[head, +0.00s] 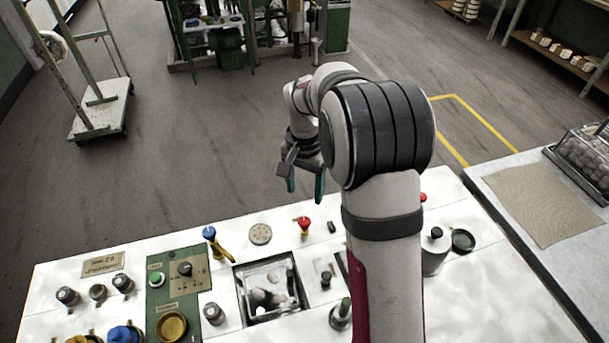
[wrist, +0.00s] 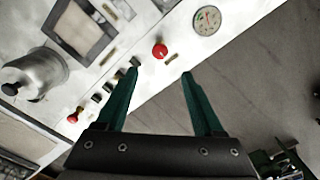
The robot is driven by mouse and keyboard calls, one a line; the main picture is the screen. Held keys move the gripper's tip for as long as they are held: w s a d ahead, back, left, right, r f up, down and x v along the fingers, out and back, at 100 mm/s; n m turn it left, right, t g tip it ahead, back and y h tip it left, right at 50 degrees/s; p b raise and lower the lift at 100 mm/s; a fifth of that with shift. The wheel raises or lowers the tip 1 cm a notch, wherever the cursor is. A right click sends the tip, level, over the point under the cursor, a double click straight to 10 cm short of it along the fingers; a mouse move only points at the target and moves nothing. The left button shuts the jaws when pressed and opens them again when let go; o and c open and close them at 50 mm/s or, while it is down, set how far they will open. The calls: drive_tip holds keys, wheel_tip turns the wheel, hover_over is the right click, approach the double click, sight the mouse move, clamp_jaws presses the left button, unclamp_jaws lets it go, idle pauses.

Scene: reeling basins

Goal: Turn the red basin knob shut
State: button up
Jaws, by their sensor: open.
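A red knob (head: 304,224) stands on the white worktop near its back edge, behind and right of a square sunken basin (head: 244,297). In the wrist view the red knob (wrist: 160,50) shows just beyond and between my fingertips, with a gap. The knob's turn position cannot be told.
A round gauge (head: 260,234) and a blue knob with a brass lever (head: 210,233) stand left of the red knob. A green control panel (head: 160,308) is further left. A metal pot (head: 436,250) stands at right.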

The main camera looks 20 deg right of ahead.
wheel_tip(320, 180, up, 5)
drive_tip(key=shift+f, duration=0.1)
idle(0.3)
drive_tip(key=s+a+r+n+y, duration=0.1)
drive_tip(key=s+a+r, duration=0.2)
drive_tip(key=s, duration=0.5)
drive_tip(key=s+a+r+n, duration=0.1)
drive_tip(key=s+a+r, duration=0.1)
drive_tip(key=s, duration=0.6)
drive_tip(key=s+a+f, duration=0.1)
drive_tip(key=s, duration=0.6)
drive_tip(key=s+a+f+n, duration=0.1)
drive_tip(key=s+a, duration=0.1)
drive_tip(key=s, duration=0.4)
drive_tip(key=shift+s+f+n+y, duration=0.3)
drive_tip(key=shift+s+f+y, duration=0.05)
drive_tip(key=shift+y, duration=0.05)
